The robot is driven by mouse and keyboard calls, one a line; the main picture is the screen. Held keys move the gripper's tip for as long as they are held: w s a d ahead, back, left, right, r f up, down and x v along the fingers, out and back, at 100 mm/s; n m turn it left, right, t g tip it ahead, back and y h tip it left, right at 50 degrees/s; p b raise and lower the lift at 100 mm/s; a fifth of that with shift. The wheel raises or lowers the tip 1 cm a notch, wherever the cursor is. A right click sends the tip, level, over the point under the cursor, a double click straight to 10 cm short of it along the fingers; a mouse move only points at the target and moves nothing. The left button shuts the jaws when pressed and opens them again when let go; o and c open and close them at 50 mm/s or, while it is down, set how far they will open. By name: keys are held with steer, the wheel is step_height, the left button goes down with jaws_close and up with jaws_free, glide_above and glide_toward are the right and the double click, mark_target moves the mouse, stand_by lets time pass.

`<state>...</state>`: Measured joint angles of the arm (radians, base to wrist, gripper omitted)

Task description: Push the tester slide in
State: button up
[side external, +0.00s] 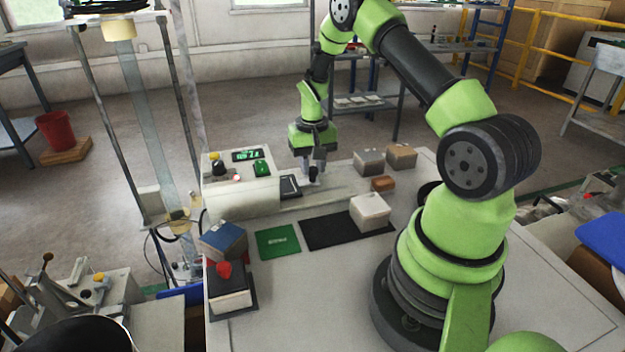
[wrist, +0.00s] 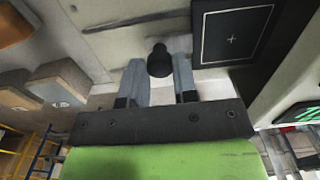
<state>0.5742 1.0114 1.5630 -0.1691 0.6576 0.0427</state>
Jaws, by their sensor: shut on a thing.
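The tester (side external: 240,190) is a pale box with a green display, a green button and a red light, on the left of the table. Its slide (side external: 290,187) is a dark plate with a white outline, sticking out of the tester's right side. In the wrist view the slide's plate (wrist: 232,36) shows a white square and a cross, and it is empty. My gripper (side external: 313,178) is low at the slide's outer end. In the wrist view its fingers (wrist: 160,72) are shut on a round black knob (wrist: 159,58) beside the plate.
A black mat (side external: 325,233) bears a pale block (side external: 371,211); a green mat (side external: 278,242) lies to its left. A blue-topped block (side external: 223,241) and another block (side external: 229,290) are at the front left. Several blocks (side external: 402,156) stand behind, right of my gripper.

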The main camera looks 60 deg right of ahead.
mark_target(287, 185)
steer(key=shift+w+a, duration=2.1)
steer(key=o, duration=0.6)
steer(key=shift+r, duration=0.1)
steer(key=shift+r, duration=1.7)
steer(key=shift+o, duration=0.9)
steer(key=shift+r, duration=1.3)
